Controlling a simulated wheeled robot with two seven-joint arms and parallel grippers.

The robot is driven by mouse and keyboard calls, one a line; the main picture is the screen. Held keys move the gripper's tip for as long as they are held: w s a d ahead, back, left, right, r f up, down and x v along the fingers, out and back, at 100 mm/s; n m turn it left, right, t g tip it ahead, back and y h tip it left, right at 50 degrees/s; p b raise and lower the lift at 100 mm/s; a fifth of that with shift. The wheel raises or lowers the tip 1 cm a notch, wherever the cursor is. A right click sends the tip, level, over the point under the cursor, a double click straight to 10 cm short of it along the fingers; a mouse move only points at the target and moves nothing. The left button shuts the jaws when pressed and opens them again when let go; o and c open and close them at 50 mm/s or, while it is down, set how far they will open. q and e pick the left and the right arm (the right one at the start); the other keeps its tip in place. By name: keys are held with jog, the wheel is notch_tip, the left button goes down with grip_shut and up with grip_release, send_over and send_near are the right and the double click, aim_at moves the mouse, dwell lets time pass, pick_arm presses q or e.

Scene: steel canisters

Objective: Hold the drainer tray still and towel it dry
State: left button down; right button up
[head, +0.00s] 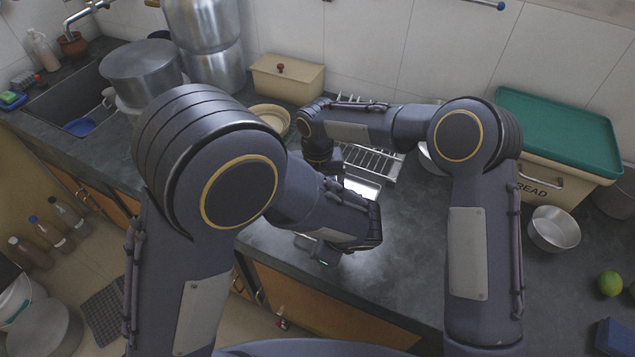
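The drainer tray (368,188) shows only in part, as a pale, shiny patch on the counter below the wire dish rack (378,163). My arms cover much of both. My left gripper (322,257) is low at the counter's front edge, in front of the tray, mostly hidden by its own wrist. My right arm reaches across to the left, and its gripper (332,160) points down by the left side of the rack. The fingers of both grippers are too hidden to show whether they are open or holding anything. I cannot make out a towel.
A cream bread bin (545,180) with a green lid and a metal bowl (554,229) stand at the right. Steel canisters (215,70), a large pot (142,72) and a cream box (287,78) stand behind. A sink (65,100) is at the left.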

jog(key=shift+f, duration=1)
dwell(0.3)
jog(key=shift+s+d+r, duration=0.1)
jog(key=shift+s+d, duration=0.25)
jog(key=shift+d, duration=0.45)
jog(key=shift+s+d, duration=0.3)
jog(key=shift+d, duration=0.6)
jog(key=shift+w+a+f, duration=0.15)
jog(key=shift+w+a, duration=0.05)
jog(key=shift+a, duration=0.35)
jog(key=shift+w+a+f, duration=0.1)
jog(key=shift+w+a, duration=0.05)
jog(key=shift+a, duration=0.45)
jog(key=shift+w+a+f, duration=0.15)
jog(key=shift+w+a, duration=0.05)
jog(key=shift+a, duration=0.35)
jog(key=shift+w+r, duration=0.1)
jog(key=shift+r, duration=3)
jog(key=shift+r, duration=0.1)
